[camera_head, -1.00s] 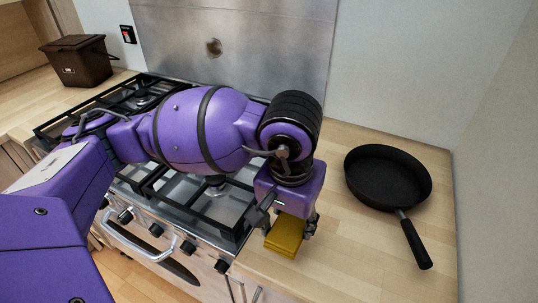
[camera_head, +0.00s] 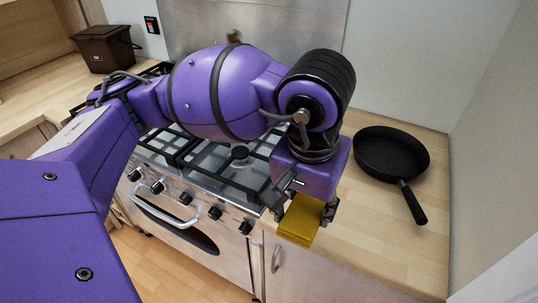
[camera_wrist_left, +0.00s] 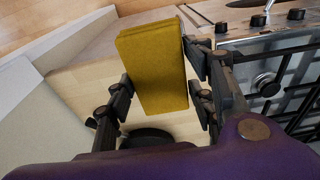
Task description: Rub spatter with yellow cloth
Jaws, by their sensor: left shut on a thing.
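The yellow cloth (camera_head: 299,222) is a folded, thick pad. My left gripper (camera_head: 306,208) is shut on it, and the cloth hangs below the fingers by the worktop's front edge, right of the cooker. In the left wrist view the cloth (camera_wrist_left: 153,65) sits between the two dark fingers (camera_wrist_left: 160,92). A brown spatter (camera_head: 234,37) is on the steel splashback (camera_head: 290,25) behind the cooker, and its lower part is hidden by my left arm. The cloth is well apart from the spatter. My right gripper is not in view.
A black frying pan (camera_head: 391,153) lies on the wooden worktop (camera_head: 372,225) at the right. The cooker (camera_head: 190,205) with black pan grates is beneath my left arm. A brown lidded bin (camera_head: 105,48) stands at the back left, near a red wall switch (camera_head: 152,25).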

